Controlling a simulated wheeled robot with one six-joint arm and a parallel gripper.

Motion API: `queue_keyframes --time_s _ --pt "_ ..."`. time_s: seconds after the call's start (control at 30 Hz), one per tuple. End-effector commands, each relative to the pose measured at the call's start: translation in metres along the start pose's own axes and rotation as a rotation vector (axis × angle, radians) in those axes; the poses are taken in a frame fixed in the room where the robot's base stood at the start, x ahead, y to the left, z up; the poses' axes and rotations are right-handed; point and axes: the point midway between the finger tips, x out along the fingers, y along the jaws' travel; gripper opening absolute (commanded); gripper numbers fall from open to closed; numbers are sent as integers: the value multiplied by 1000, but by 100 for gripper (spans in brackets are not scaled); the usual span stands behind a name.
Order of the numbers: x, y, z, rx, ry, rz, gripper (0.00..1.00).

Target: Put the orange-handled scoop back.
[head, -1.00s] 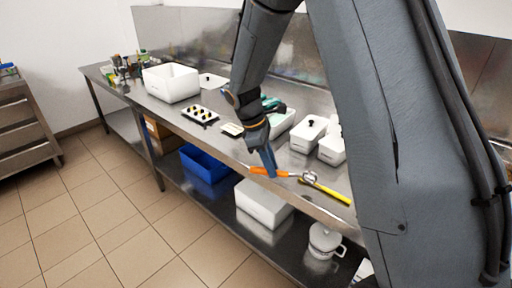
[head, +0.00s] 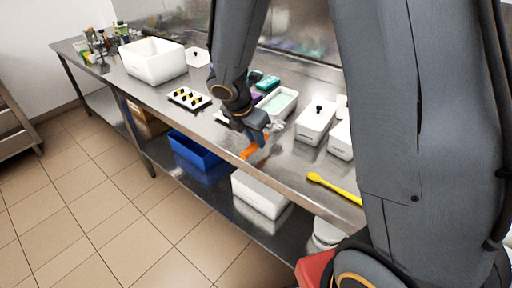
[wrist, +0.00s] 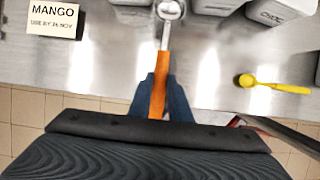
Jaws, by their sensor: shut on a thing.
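The orange-handled scoop (head: 250,151) is in my gripper (head: 262,138) above the front part of the steel table. My gripper is shut on its handle. In the wrist view the orange handle (wrist: 160,75) stands between the blue fingers (wrist: 159,92), and its metal end points away from me. In the head view the metal end shows beside an open white tub (head: 287,97) with pale green contents. I cannot tell how high the scoop is above the table.
A yellow scoop (head: 335,187) lies near the table's front edge. White lidded tubs (head: 315,122) stand behind it. A tray of black and yellow items (head: 189,98) and a large white bin (head: 152,66) stand to the left. A MANGO card (wrist: 53,20) lies left of the scoop.

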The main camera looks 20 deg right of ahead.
Motion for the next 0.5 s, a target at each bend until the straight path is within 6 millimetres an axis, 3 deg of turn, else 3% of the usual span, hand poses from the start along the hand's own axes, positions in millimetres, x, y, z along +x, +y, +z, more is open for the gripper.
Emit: queue_keyframes --time_s 0.23,0.5 --pt "30 -1 -13 0 1 -3 0" --pt "34 0 -14 2 1 -1 0"
